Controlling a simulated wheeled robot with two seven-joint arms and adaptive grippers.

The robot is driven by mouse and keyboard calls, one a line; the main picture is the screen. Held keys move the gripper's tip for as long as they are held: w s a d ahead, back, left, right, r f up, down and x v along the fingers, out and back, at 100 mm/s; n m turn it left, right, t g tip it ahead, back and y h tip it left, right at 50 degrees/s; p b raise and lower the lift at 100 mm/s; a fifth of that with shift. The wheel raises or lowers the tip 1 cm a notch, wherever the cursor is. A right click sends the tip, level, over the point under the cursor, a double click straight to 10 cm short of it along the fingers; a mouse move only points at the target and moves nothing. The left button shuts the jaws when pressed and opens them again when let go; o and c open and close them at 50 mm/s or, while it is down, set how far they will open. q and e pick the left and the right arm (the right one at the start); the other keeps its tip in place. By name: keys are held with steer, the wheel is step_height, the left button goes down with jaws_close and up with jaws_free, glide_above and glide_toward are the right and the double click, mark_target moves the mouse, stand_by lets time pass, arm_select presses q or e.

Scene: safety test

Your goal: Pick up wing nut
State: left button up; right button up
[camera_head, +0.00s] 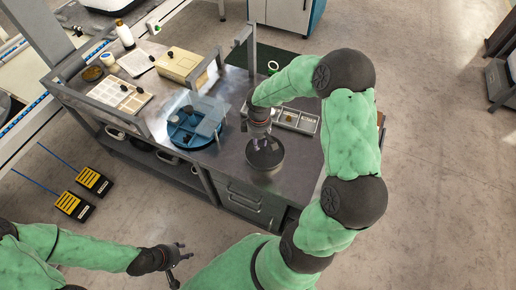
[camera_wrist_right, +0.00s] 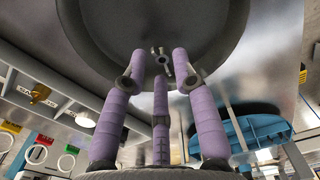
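A small metal wing nut (camera_wrist_right: 161,61) lies on a dark round disc (camera_wrist_right: 90,40) in the right wrist view. The disc also shows in the head view (camera_head: 265,158), near the bench's front edge; there the nut is too small to tell apart. My right gripper (camera_head: 264,145) points down just above the disc. In the right wrist view its purple fingers (camera_wrist_right: 160,72) are apart, with the nut between and just beyond the tips; contact cannot be told. My left gripper (camera_head: 178,258) is off the bench, fingers spread and empty.
A grey compartment tray (camera_head: 297,120) with a brass-coloured part (camera_wrist_right: 40,93) stands close beside the disc. A blue round organiser (camera_head: 190,130) is to the left. A beige box (camera_head: 182,66), a parts case (camera_head: 120,95) and a bottle (camera_head: 125,34) stand further back.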

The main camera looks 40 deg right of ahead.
steer(key=shift+f, duration=0.85)
jaws_close()
steer(key=shift+r, duration=0.15)
